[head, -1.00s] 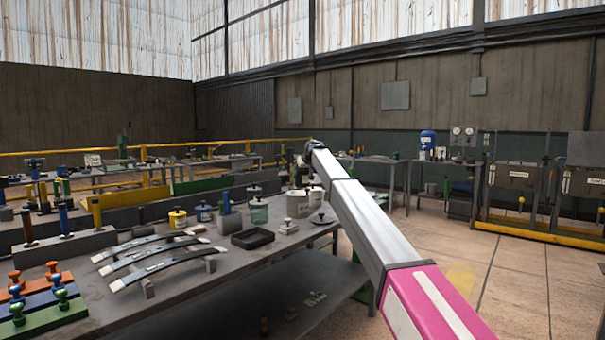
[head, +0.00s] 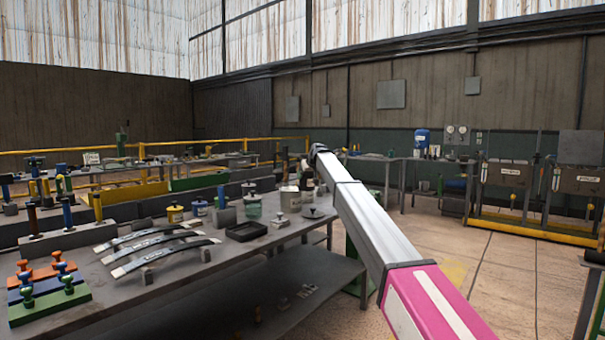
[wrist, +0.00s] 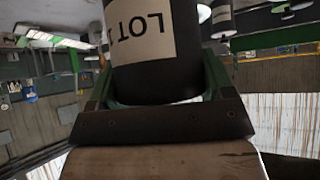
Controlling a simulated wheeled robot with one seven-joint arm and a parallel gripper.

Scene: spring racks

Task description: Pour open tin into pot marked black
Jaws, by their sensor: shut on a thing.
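My gripper (wrist: 158,98) is shut on a dark tin (wrist: 155,75) with a pale label reading "LOT"; the rest of the label is cut off. The tin's mouth is out of view, and I cannot tell its tilt. In the head view my arm's end is small and dark above the bench's far right end. A pale tin (head: 290,201) stands there. I cannot make out a pot marked black.
The bench (head: 205,268) also holds a black tray (head: 246,232), a pale knobbed block (head: 281,220), a flat round lid (head: 313,213), curved spring leaves (head: 150,241) and coloured blocks with knobs (head: 48,283). Open floor (head: 480,270) lies to the right.

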